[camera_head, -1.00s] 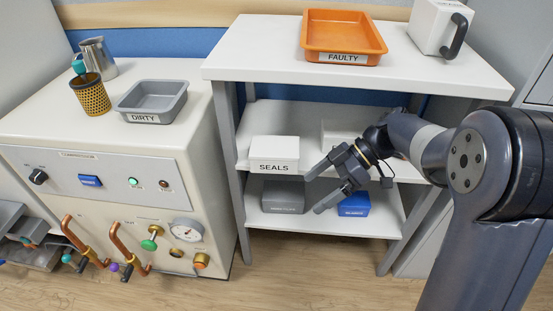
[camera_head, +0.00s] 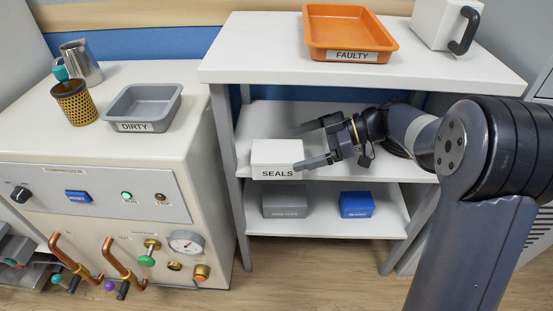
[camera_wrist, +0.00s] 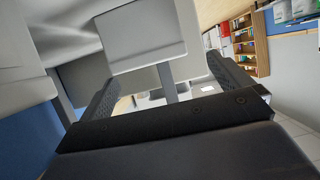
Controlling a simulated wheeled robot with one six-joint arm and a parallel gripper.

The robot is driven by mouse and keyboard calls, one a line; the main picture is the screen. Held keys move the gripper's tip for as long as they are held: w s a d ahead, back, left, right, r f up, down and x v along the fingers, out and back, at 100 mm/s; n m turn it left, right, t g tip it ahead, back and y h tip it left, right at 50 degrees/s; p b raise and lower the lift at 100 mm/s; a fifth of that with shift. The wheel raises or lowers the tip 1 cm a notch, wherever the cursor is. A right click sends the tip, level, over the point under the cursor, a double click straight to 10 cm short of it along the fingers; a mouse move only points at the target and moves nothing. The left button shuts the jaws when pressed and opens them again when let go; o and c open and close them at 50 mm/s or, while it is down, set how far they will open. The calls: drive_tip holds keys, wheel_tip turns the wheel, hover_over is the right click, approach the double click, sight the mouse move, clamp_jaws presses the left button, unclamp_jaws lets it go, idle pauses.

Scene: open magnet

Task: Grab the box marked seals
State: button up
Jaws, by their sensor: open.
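The white box marked SEALS (camera_head: 277,157) stands on the middle shelf of the white shelf unit, at its left side. My gripper (camera_head: 312,145) is open and level with the box, at its right side. One finger reaches behind the box's upper right edge, and the other is at its front right corner. I cannot tell whether either finger touches it. In the wrist view a pale box-like shape (camera_wrist: 147,35) lies ahead, between and beyond the open fingers; its label is not visible there.
A grey box (camera_head: 285,203) and a blue box (camera_head: 356,205) sit on the lower shelf. The shelf unit's white top (camera_head: 250,62) overhangs my gripper and carries an orange FAULTY tray (camera_head: 349,36). A compressor cabinet (camera_head: 200,125) stands at left with a grey DIRTY tray (camera_head: 145,104).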

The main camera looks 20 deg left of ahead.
sight(282, 150)
drive_tip(key=shift+w+p+x, duration=0.2)
drive_tip(key=shift+p+x, duration=0.2)
drive_tip(key=shift+x, duration=1.1)
drive_tip(key=shift+w+p+x, duration=0.2)
drive_tip(key=shift+p+x, duration=0.15)
drive_tip(key=shift+x, duration=1.15)
drive_tip(key=shift+c, duration=0.6)
drive_tip(key=c, duration=1)
